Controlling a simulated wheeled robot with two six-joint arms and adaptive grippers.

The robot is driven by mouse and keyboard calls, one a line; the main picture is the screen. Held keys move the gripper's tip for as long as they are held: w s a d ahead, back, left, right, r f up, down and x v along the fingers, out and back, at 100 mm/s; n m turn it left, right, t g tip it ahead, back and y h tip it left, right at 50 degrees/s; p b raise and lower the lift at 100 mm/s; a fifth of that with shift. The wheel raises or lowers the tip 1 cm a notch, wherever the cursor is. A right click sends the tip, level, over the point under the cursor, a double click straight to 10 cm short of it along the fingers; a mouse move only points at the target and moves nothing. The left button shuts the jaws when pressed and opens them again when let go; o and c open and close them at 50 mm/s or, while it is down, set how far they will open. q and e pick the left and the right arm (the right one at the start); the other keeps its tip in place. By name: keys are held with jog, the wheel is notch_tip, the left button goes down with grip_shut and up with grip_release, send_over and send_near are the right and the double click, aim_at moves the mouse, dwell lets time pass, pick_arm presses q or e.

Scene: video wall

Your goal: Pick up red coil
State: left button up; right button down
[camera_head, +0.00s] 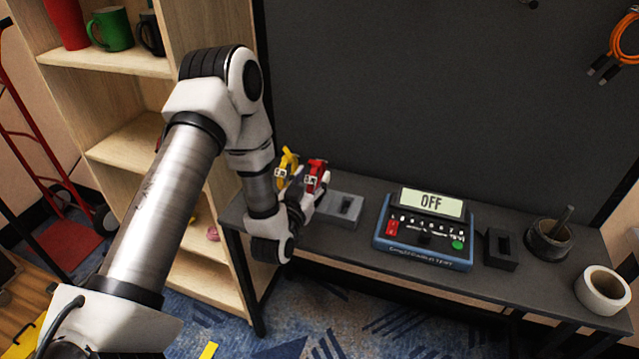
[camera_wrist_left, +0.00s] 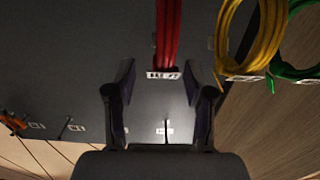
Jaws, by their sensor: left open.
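The red coil (camera_wrist_left: 168,35) shows in the wrist view as a bundle of red strands with a white label at its near end. This end lies just ahead of the gap between the fingertips of my left gripper (camera_wrist_left: 159,78), and I see no finger closed on it. In the head view a red piece that looks like this coil (camera_head: 317,172) shows just beyond my left gripper (camera_head: 300,192), whose fingers are mostly hidden by the wrist. My left gripper is open. My right gripper is out of view.
The dark bench (camera_head: 340,240) bears a blue tester (camera_head: 425,250) reading OFF, a black cup (camera_head: 548,240) and a white tape roll (camera_head: 603,290). Shelves (camera_head: 130,140) stand left.

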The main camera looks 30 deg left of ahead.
pick_arm(q)
jog(key=x, duration=0.4)
jog(key=shift+w+a+f, duration=0.1)
jog(key=shift+a+f, duration=0.05)
grip_shut()
